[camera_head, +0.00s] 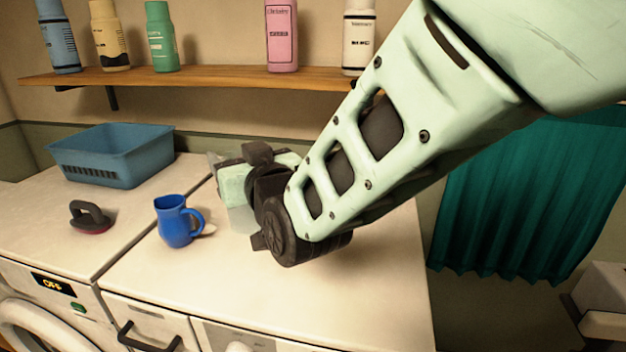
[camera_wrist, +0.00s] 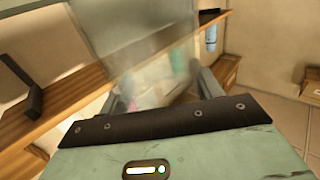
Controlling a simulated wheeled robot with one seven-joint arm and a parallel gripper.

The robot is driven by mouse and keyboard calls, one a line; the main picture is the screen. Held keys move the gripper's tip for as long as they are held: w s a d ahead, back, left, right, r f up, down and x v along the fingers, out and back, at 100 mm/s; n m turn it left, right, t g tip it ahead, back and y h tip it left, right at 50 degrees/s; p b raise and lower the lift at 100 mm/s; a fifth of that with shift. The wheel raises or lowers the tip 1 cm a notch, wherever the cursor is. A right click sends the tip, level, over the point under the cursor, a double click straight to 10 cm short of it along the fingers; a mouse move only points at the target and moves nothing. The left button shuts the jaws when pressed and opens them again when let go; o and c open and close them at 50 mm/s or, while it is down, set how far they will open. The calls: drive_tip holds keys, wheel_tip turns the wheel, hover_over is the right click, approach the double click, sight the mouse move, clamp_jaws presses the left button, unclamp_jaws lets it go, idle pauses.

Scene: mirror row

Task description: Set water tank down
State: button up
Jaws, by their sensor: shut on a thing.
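The water tank (camera_head: 241,218) is a clear greyish, see-through box, mostly hidden behind my gripper and wrist in the head view. In the wrist view the tank (camera_wrist: 145,38) fills the upper middle as a pale translucent panel between the fingers. My gripper (camera_wrist: 166,92) is shut on it. In the head view my gripper's pale green body shows over the rear of the white machine top (camera_head: 365,285). I cannot tell whether the tank's bottom touches that top.
A blue mug (camera_head: 174,222) stands left of my gripper, with a small pale item beside it. A dark-handled brush (camera_head: 90,215) and a blue basket (camera_head: 112,158) are further left. A wooden shelf (camera_head: 200,78) with several bottles runs behind. The top's front right is clear.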

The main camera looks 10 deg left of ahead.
sight(245, 208)
drive_tip(key=f, duration=0.1)
drive_tip(key=f+p, duration=0.1)
drive_tip(key=f, duration=0.2)
drive_tip(key=shift+w+a+f+p, duration=0.15)
drive_tip(key=shift+a+f+p, duration=0.1)
drive_tip(key=shift+f+p, duration=0.8)
drive_tip(key=shift+f, duration=1.85)
drive_tip(key=o, duration=1.3)
drive_tip(key=shift+f, duration=0.1)
